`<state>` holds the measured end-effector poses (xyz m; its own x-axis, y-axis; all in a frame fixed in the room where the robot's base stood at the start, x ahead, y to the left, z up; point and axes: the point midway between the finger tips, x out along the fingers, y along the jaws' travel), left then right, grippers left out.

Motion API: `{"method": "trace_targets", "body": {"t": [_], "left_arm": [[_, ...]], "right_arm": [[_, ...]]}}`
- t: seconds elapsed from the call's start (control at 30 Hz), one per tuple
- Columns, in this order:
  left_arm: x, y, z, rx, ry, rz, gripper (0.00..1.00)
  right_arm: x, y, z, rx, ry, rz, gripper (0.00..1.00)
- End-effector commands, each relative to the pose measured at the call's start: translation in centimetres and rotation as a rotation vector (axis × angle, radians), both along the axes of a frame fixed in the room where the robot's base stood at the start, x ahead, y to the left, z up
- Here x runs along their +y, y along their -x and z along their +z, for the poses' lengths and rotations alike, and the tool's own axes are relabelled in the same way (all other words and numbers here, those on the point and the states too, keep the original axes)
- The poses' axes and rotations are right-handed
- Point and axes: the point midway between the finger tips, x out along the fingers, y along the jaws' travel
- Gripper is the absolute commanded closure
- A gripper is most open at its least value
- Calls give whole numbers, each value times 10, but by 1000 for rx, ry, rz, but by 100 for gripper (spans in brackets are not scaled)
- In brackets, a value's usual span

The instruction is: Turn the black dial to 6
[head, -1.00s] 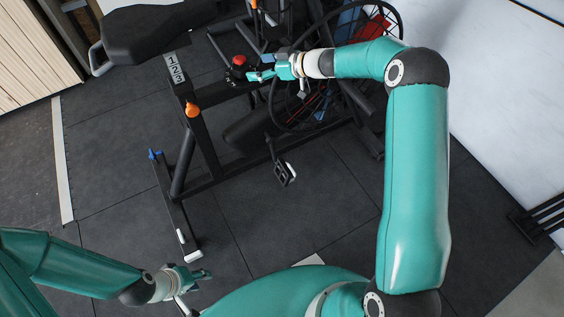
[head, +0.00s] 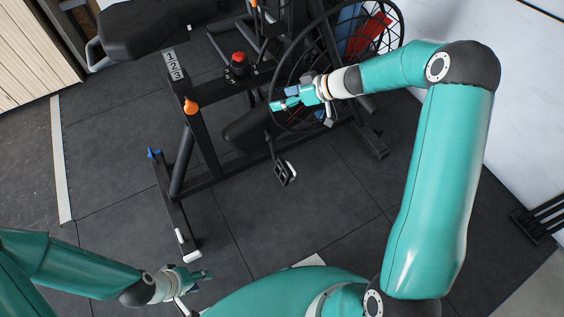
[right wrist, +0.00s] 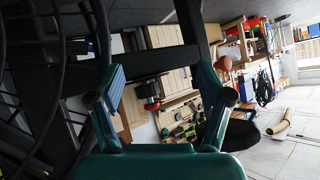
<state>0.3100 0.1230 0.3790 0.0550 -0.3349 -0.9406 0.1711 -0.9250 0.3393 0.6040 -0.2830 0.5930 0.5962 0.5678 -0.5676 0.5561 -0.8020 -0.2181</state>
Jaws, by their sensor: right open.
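The black dial (head: 237,69) sits on the exercise bike's frame, with a red knob (head: 239,58) at its top. Its number marks are too small to read. My right gripper (head: 280,104) is open and empty, below and to the right of the dial, apart from it. In the right wrist view its two teal fingers (right wrist: 165,95) are spread with nothing held between them. A small red and black part (right wrist: 152,104) shows beyond the fingers; I cannot tell if it is the dial. My left gripper (head: 203,277) is low at the left, far from the dial.
The black bike frame (head: 205,142) carries an orange knob (head: 190,106) and a 1-2-3 plate (head: 175,66). A large spoked wheel (head: 399,38) stands behind my right gripper. A pedal (head: 285,173) hangs below. Dark floor tiles (head: 330,210) are clear in front.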

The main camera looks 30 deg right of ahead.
Motion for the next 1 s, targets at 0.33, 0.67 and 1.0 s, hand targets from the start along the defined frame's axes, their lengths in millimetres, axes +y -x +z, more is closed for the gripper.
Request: {"method": "trace_targets", "body": {"t": [0.33,0.67,1.0], "left_arm": [[0,0,-11,0,0,0,60],[0,0,-20,0,0,0,60],[0,0,-27,0,0,0,60]], "right_arm": [[24,31,-62,211,-1,-35,22],[43,66,-115,394,19,-82,22],[56,94,-149,515,46,-125,22]]}}
